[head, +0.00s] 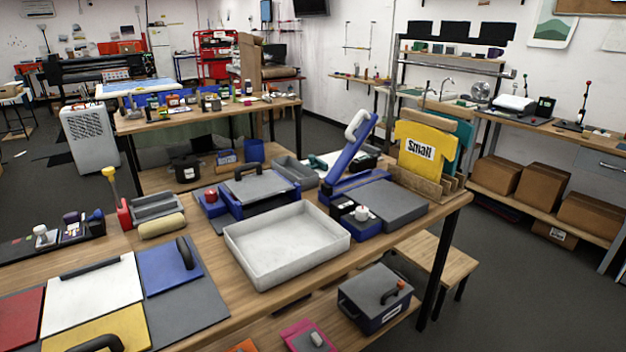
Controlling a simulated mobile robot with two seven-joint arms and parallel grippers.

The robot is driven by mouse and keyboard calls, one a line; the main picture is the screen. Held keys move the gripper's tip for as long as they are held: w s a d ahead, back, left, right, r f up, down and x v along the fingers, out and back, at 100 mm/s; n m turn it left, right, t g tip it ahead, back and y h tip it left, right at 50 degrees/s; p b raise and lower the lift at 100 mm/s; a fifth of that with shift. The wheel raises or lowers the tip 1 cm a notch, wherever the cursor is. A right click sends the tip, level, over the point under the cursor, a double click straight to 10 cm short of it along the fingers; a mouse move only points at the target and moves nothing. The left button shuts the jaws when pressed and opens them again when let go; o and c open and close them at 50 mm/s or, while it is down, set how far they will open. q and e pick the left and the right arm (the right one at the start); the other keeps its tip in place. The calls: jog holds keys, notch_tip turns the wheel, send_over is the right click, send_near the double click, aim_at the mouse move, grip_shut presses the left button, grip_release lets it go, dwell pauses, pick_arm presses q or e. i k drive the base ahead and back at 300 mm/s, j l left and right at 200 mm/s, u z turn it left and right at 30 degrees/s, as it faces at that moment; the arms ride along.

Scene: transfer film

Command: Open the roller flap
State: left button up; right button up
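Neither of my grippers is in view. No part is plainly marked as the roller flap, and I cannot tell which one it is. A blue machine with a grey top (390,203) stands at the right of the wooden table. Its long blue arm (350,148) is tilted up, with a white loop handle (357,123) at its upper end. To its left, a second blue unit (233,208) has a flat grey lid (262,187) with a dark handle; the lid lies down. A small red knob (211,197) sits at its left side.
An empty pale tray (285,244) lies in front of both machines on the wooden table (240,297). Coloured panels with black handles (94,292) cover the front left. Shirt boards (418,147) stand at the right end. A lidded box (375,296) sits on the lower shelf.

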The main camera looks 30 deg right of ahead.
aim_at(260, 184)
jog(key=z, duration=0.55)
jog(key=i+l, duration=0.1)
jog(key=l, duration=0.25)
jog(key=i+l, duration=0.1)
jog(key=l, duration=0.2)
jog(key=i+l, duration=0.1)
jog(key=l, duration=0.25)
jog(key=i+l+u, duration=0.1)
jog(key=l+u, duration=0.4)
jog(key=l, duration=0.15)
